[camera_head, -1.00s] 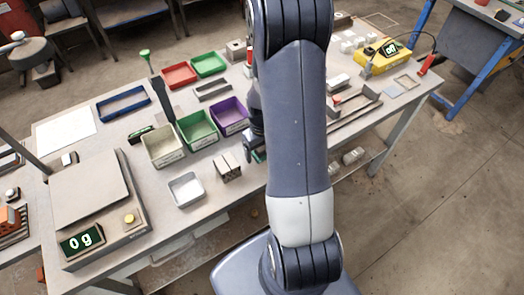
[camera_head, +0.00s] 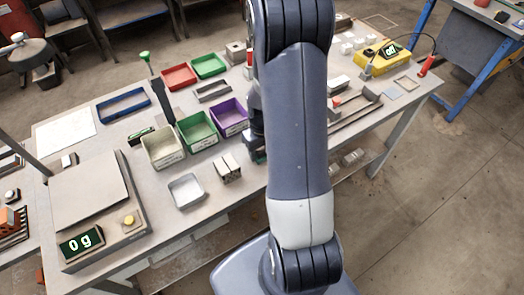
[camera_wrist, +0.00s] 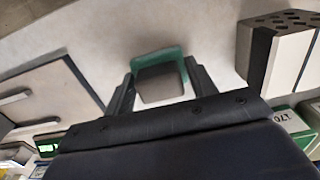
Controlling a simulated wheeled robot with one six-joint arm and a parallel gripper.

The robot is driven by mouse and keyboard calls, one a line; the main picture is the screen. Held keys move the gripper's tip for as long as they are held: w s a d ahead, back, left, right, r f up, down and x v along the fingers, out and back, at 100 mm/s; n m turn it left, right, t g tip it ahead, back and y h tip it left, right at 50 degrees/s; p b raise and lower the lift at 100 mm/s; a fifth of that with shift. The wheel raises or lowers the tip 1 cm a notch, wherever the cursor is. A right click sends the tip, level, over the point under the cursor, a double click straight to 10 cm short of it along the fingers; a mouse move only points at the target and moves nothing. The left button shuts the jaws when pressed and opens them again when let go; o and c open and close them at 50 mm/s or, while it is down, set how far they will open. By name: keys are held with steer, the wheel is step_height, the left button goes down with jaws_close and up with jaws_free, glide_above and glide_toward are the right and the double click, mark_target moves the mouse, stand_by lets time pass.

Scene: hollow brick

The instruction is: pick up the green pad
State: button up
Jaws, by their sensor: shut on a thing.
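In the wrist view, the green pad (camera_wrist: 155,54) shows as a green edge around a dark grey block between my gripper's (camera_wrist: 158,84) two dark fingers. The fingers are shut on it, one at each side. In the head view, my gripper (camera_head: 256,148) is partly hidden behind my arm, over the table right of the purple bin. A small bit of green shows at its tip there. I cannot tell whether the pad touches the table.
A holed block with a dark band (camera_wrist: 281,48) is close right in the wrist view. Purple (camera_head: 230,118), green (camera_head: 197,131) and cream (camera_head: 163,147) bins stand left of my gripper. The scale (camera_head: 95,205) reads 0 g. A metal tray (camera_head: 186,191) lies at the front.

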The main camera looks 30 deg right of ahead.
mark_target(262, 148)
step_height(262, 148, up, 10)
steer(key=shift+f+b, duration=0.2)
steer(key=shift+b, duration=0.3)
steer(key=o, duration=0.4)
steer(key=shift+c, duration=1.4)
